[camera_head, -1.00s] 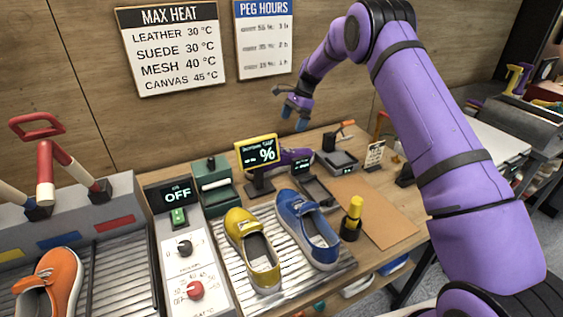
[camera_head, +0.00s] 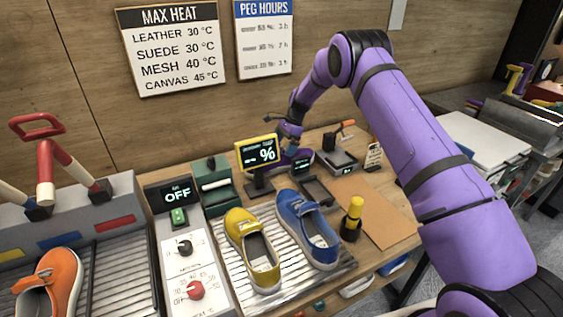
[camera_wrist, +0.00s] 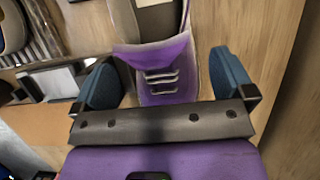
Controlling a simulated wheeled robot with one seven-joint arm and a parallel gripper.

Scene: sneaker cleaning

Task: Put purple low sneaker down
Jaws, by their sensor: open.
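The purple low sneaker (camera_wrist: 166,72), with pale lace bars, shows in the wrist view between the two blue fingertips of my gripper (camera_wrist: 164,82). The fingers are apart, with a gap visible on each side of the shoe. In the head view the sneaker (camera_head: 285,160) sits at the back of the bench, partly hidden behind the yellow-framed % display (camera_head: 257,152). My gripper (camera_head: 291,138) is low over it there. The sole's contact with the surface is hidden.
A yellow shoe (camera_head: 238,222) and a blue shoe (camera_head: 296,212) stand on a ribbed metal tray (camera_head: 268,288). A yellow-capped bottle (camera_head: 352,222) stands right of them. A small scale-like device (camera_head: 336,160) is right of the purple sneaker.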

